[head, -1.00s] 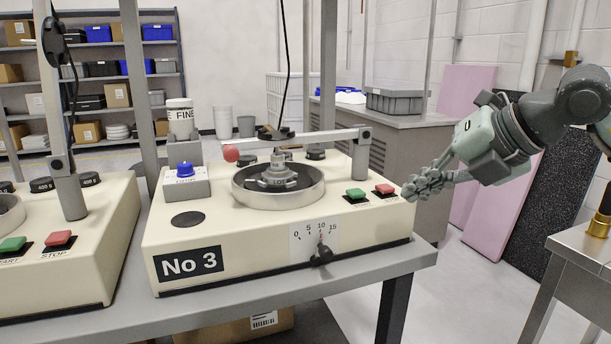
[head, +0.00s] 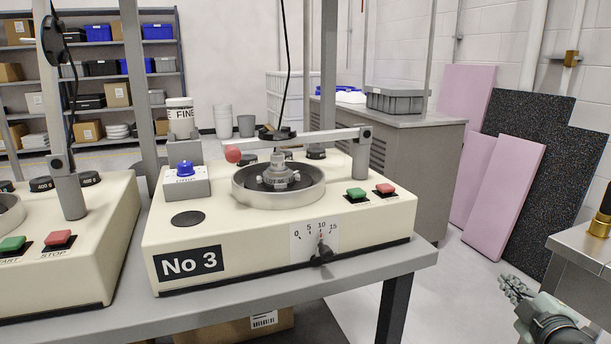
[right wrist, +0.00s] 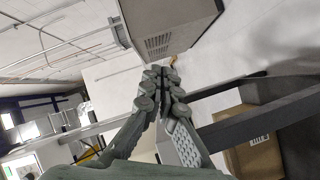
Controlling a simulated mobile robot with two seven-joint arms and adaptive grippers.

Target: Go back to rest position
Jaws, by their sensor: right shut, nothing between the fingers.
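My right gripper (head: 515,288) is low at the bottom right of the head view, right of the machine table and in front of the metal bench at the right edge. In the right wrist view its fingers (right wrist: 160,75) are closed together with nothing between them. It is apart from the machine marked No 3 (head: 280,235). My left gripper is not in view.
The machine stands on a grey table (head: 350,275) with a dark leg (head: 392,305). A metal bench (head: 590,255) at the right edge is close to my right arm. Pink panels (head: 505,185) lean at the back right. Open floor (head: 450,290) lies between table and bench.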

